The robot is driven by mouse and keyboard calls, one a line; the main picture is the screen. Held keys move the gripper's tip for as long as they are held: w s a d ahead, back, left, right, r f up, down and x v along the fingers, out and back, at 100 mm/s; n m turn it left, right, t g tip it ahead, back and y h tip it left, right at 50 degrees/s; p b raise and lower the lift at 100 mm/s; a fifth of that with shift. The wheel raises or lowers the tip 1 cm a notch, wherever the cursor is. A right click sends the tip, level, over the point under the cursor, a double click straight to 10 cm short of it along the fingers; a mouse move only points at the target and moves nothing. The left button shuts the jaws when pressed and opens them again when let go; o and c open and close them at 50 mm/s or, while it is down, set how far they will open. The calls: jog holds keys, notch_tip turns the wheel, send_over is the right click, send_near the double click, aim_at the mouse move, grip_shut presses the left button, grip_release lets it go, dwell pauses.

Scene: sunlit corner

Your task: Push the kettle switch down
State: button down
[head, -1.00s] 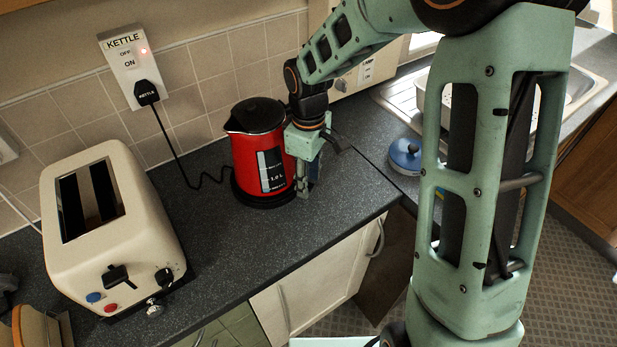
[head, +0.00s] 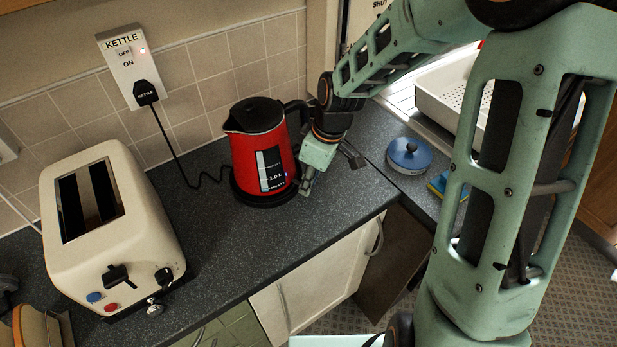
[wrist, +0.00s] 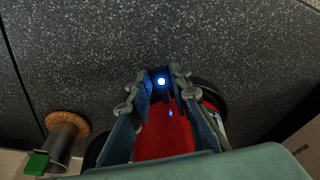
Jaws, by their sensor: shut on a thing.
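The red kettle (head: 250,157) stands upright on its black base on the dark counter, with its black lid and handle visible. My gripper (head: 305,190) is low at the kettle's right side, by the base. In the wrist view, my gripper (wrist: 162,75) has its fingers close together on the small black kettle switch (wrist: 160,92), which has a lit blue light. The red kettle body (wrist: 165,138) shows between the fingers. The switch cannot be made out in the head view, and its exact angle is unclear.
A cream toaster (head: 140,215) stands at left. The kettle's plug (head: 146,92) is in the wall socket, its cord trailing over the counter. A blue-lidded pot (head: 409,155) and a white draining tray (head: 450,100) are at right. The counter front is clear.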

dwell(0.3)
jog(key=c, duration=1.8)
grip_release()
jog(key=shift+o, duration=0.2)
jog(key=v, duration=1.2)
jog(key=shift+d, duration=0.25)
jog(key=shift+s+f, duration=0.1)
jog(key=shift+s, duration=0.05)
